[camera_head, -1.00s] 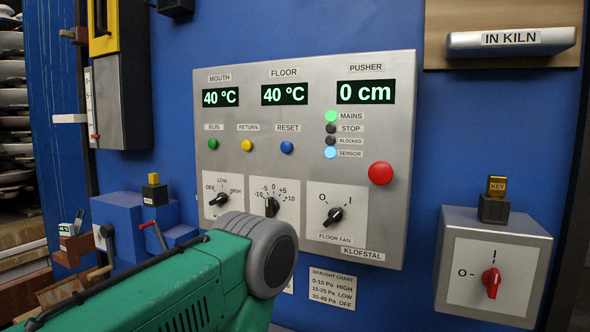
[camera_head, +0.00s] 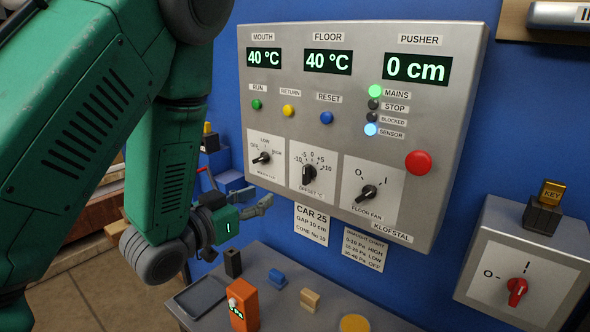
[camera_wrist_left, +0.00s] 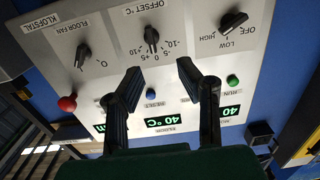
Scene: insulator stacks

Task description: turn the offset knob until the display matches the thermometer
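The offset knob (camera_head: 309,174) is a black knob on a white plate marked -10 to +10, on the grey control panel; its pointer is close to 0. It also shows in the left wrist view (camera_wrist_left: 151,38). The mouth display (camera_head: 264,58) and floor display (camera_head: 328,61) both read 40 °C. An orange handheld device (camera_head: 243,302) with a small green display, possibly the thermometer, stands on the table; its reading is too small to tell. My left gripper (camera_head: 267,198) is open and empty, below and left of the offset knob, apart from it. My right gripper is not in view.
A red button (camera_head: 418,163) is on the panel's right. Paper notes hang below. The grey table (camera_head: 275,262) holds small blocks. A key switch box (camera_head: 530,262) stands at right.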

